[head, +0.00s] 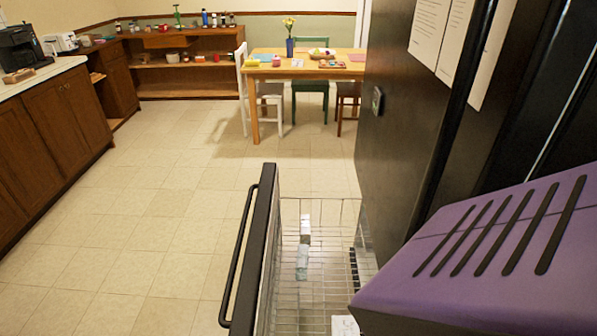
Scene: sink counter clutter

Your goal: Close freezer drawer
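The freezer drawer is pulled out from the dark fridge (394,140) on the right. Its black front panel (262,235) stands on the left side of the drawer, with a long black bar handle (238,262) on its outer face. Behind the panel is an open wire basket (322,205). A pale blue and white package (302,261) lies in the basket, and a white item (345,326) shows at the bottom edge. A purple slotted part at the lower right hides some of the drawer and fridge. Neither of my grippers is in view.
Tiled floor (165,235) left of the drawer is clear. A wooden counter with cabinets (60,118) runs along the left. A wooden table (310,68) with chairs stands at the back. Papers (443,30) hang on the fridge.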

